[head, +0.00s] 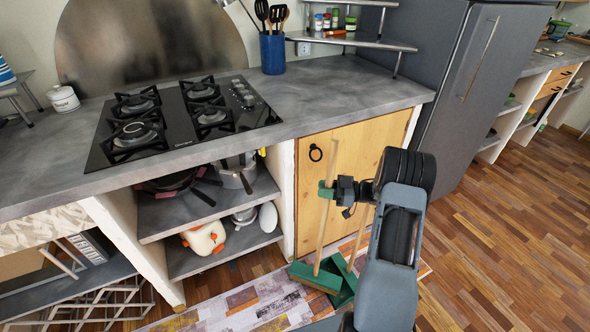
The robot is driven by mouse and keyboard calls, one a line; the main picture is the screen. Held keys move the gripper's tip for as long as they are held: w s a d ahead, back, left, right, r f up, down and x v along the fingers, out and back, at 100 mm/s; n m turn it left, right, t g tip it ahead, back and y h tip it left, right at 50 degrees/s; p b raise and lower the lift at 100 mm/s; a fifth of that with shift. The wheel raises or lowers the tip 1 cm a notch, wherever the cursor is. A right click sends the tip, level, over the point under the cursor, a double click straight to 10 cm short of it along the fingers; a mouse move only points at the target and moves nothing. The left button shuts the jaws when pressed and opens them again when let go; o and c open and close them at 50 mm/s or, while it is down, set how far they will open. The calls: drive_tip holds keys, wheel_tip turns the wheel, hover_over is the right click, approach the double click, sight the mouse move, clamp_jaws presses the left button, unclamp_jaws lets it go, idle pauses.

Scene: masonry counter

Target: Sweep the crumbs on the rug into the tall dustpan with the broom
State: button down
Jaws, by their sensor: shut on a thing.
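My gripper (328,190) is shut on the upright wooden handle of the broom (316,277), in front of the wooden cupboard door. The broom's green head is low, over or on the patterned rug (225,310); I cannot tell if it touches. The tall dustpan (347,288), green with a wooden handle, stands close behind and right of the broom head, partly hidden by the broom and my arm. I cannot make out any crumbs on the rug; its right part is covered by my arm.
The counter (330,92) with a black stove (180,115) runs along the wall above the rug. Open shelves (210,215) with pans are at left of the cupboard door (345,175). A grey fridge (455,90) stands at right. The wooden floor (510,210) at right is clear.

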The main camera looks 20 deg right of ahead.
drive_tip(key=shift+r+p, duration=1.35)
drive_tip(key=shift+r, duration=0.9)
